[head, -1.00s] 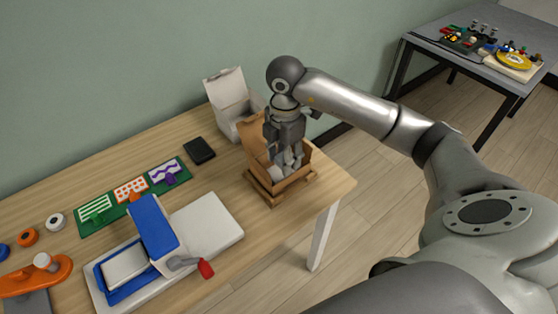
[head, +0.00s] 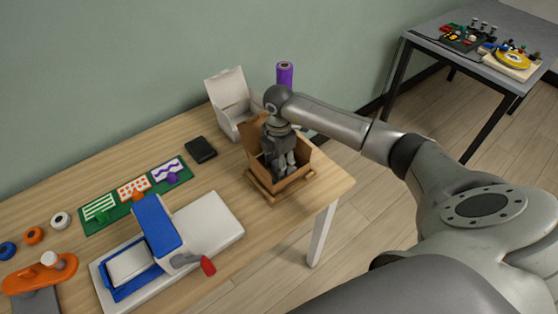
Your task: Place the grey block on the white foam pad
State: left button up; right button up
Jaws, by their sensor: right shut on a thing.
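My right gripper (head: 283,172) reaches down into an open cardboard box (head: 299,177) at the right end of the wooden table. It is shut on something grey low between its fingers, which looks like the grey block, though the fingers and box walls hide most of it. A white pad (head: 131,262) lies in the blue frame of the press at the front left, and a larger white slab (head: 212,222) is beside the blue lever. I cannot tell which of these, if either, is the white foam pad. My left gripper is not in view.
The cardboard box stands on a small wooden pallet (head: 267,193) near the table edge. A white open box (head: 229,101) and a purple roll (head: 285,73) are behind it. A black case (head: 201,150) and green stamp board (head: 135,195) lie left. A red-handled lever (head: 208,265) sticks out.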

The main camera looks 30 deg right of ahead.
jog(key=shift+f, duration=0.15)
jog(key=o, duration=0.8)
jog(key=shift+c, duration=0.2)
jog(key=shift+r, duration=0.3)
notch_tip(320, 180, up, 12)
jog(key=b, duration=0.2)
jog(key=shift+f, duration=0.15)
